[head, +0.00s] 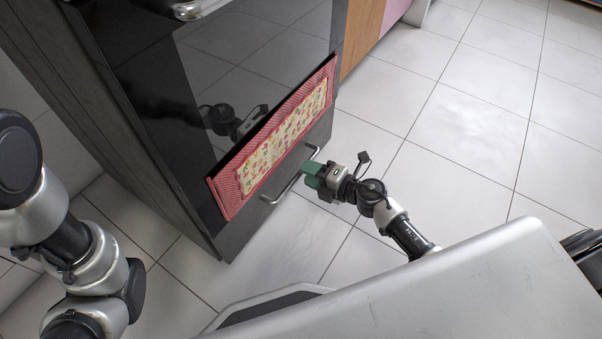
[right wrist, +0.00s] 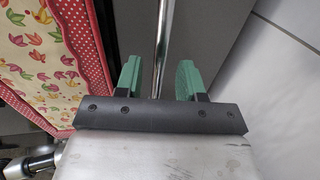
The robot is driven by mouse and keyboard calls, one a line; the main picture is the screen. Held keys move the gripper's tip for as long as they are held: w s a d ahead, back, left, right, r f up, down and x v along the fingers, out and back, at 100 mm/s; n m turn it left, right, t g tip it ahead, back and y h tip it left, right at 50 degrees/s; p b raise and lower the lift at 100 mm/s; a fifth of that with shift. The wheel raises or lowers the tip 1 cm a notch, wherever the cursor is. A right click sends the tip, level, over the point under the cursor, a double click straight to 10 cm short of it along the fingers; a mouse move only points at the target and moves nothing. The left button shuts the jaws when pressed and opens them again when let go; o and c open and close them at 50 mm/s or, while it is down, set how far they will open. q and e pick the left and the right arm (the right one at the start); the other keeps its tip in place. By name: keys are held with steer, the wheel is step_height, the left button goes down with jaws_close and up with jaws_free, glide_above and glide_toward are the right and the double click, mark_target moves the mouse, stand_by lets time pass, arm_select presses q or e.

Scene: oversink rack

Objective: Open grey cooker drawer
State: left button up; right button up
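The grey cooker drawer (head: 244,226) is the low front at the bottom of the black cooker, and it looks closed. Its metal bar handle (head: 291,184) runs along the drawer front. My right gripper (head: 309,174) is at the right part of the handle. In the right wrist view the handle (right wrist: 161,45) runs between the two green fingers (right wrist: 158,78), with a gap on each side, so the gripper is open around or just before the bar. My left arm shows at the left edge of the head view, but its gripper is out of view.
A red-and-white patterned towel (head: 230,197) hangs on the cooker front just above the drawer. It is close beside my right gripper in the right wrist view (right wrist: 45,60). Tiled floor (head: 455,115) lies free to the right. Wooden and pink cabinet fronts (head: 362,35) stand beyond the cooker.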

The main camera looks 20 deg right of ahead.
steer(key=shift+b+x, duration=0.35)
steer(key=shift+x, duration=1.2)
steer(key=shift+r, duration=0.1)
steer(key=shift+c, duration=0.3)
jaws_close()
